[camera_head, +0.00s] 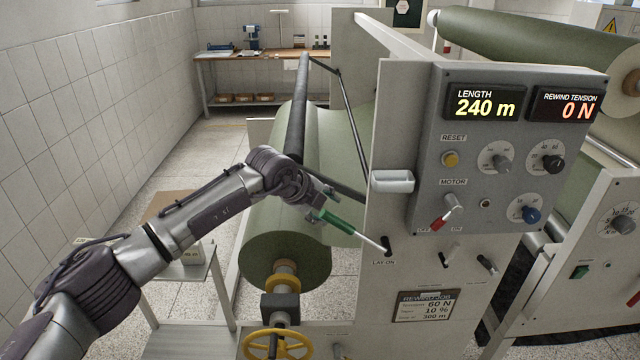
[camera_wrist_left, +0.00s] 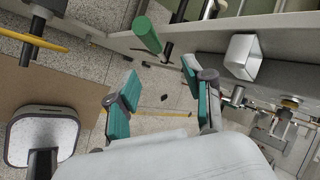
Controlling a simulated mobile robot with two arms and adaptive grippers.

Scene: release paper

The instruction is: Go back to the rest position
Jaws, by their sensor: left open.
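My left gripper (camera_head: 316,193) is at the end of my left arm, in front of the rewinding machine. In the left wrist view the left gripper (camera_wrist_left: 160,72) has its two teal-padded fingers spread, with nothing between them. The green handle (camera_head: 336,221) of the lay-on lever is just below and beside the gripper in the head view. In the left wrist view the green handle (camera_wrist_left: 147,35) lies beyond the fingertips and looks apart from them. My right gripper is not in view.
The control panel (camera_head: 500,150) shows a length of 240 m and rewind tension 0 N. A green roll (camera_head: 285,245) and a yellow handwheel (camera_head: 277,345) are close to my left arm. A small table (camera_head: 190,265) stands below the arm. A workbench (camera_head: 265,53) is at the back.

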